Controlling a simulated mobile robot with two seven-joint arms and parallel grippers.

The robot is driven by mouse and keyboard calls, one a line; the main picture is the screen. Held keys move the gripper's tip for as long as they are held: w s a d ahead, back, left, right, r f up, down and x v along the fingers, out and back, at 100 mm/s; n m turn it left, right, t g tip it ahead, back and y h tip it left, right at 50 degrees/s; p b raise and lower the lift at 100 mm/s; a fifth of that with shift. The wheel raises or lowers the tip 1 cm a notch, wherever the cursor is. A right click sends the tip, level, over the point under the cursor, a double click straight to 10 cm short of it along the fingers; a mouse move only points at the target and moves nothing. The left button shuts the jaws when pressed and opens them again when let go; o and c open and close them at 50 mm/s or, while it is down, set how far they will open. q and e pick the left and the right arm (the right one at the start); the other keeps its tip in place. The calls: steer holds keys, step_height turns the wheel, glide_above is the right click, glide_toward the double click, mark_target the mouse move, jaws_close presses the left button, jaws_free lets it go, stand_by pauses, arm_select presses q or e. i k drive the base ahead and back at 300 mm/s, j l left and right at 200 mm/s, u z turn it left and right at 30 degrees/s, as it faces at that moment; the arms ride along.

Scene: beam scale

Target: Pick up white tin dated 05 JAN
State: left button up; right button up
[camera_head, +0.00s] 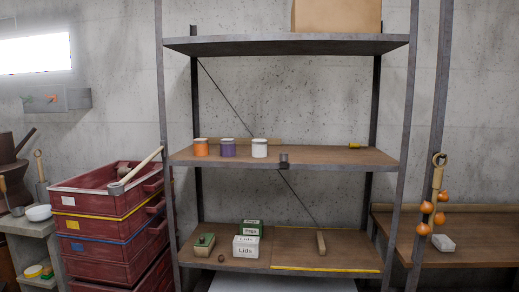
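A white tin (259,148) stands upright on the middle shelf (330,158) of a metal rack. A purple tin (228,148) and an orange tin (201,147) stand to its left in the same row. No date can be read on any tin at this size. Neither of my grippers shows in the head view.
The middle shelf is mostly clear right of the white tin, with a small dark block (283,159) at its front edge. Stacked red crates (95,205) stand left; a bench (480,228) stands right.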

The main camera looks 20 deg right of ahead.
mark_target(258, 146)
steer(key=i+l+z, duration=0.1)
steer(key=i+l, duration=0.6)
steer(key=l, duration=0.15)
